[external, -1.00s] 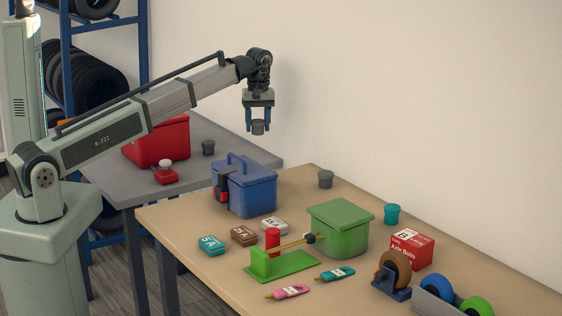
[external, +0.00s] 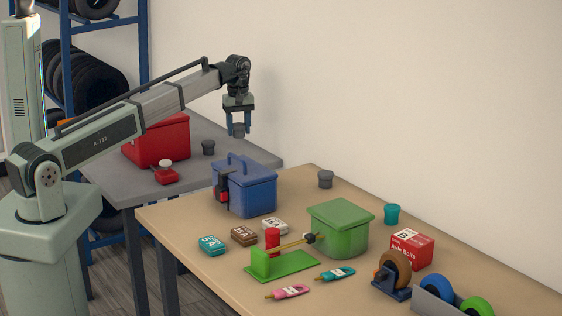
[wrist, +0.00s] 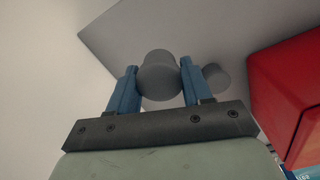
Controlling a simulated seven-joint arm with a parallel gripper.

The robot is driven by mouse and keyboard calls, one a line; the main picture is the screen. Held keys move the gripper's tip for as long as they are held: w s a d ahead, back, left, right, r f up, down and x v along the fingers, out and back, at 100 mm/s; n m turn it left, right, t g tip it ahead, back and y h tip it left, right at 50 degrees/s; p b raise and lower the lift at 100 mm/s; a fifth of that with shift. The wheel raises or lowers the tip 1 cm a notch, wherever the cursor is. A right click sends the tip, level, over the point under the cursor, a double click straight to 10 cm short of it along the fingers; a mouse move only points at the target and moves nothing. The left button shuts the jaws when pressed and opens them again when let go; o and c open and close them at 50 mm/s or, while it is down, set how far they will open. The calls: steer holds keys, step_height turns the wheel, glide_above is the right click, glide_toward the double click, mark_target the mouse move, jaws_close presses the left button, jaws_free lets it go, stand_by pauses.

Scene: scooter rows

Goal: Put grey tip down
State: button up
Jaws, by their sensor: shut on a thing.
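My gripper (external: 239,128) is shut on a grey tip (external: 239,131), a small cup-like piece. It holds the tip in the air behind the blue box, with the grey table's right end below. In the wrist view the tip (wrist: 159,76) sits between the two blue fingers of my gripper (wrist: 158,82). Another dark grey tip (external: 208,147) stands on the grey table beside the red box, and it shows in the wrist view (wrist: 216,76). A further grey tip (external: 325,179) stands on the tan table.
The grey table (external: 250,152) carries a red box (external: 160,142) and a small red item (external: 165,173). The tan table (external: 180,215) holds a blue box (external: 247,190), a green box (external: 340,230), a teal tip (external: 392,214) and several small items. The grey table's right end is clear.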

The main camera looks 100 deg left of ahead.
mark_target(239, 124)
steer(key=shift+f, duration=3.75)
steer(key=o, duration=1)
steer(key=shift+f, duration=0.1)
step_height(239, 124, up, 12)
steer(key=shift+r, duration=0.15)
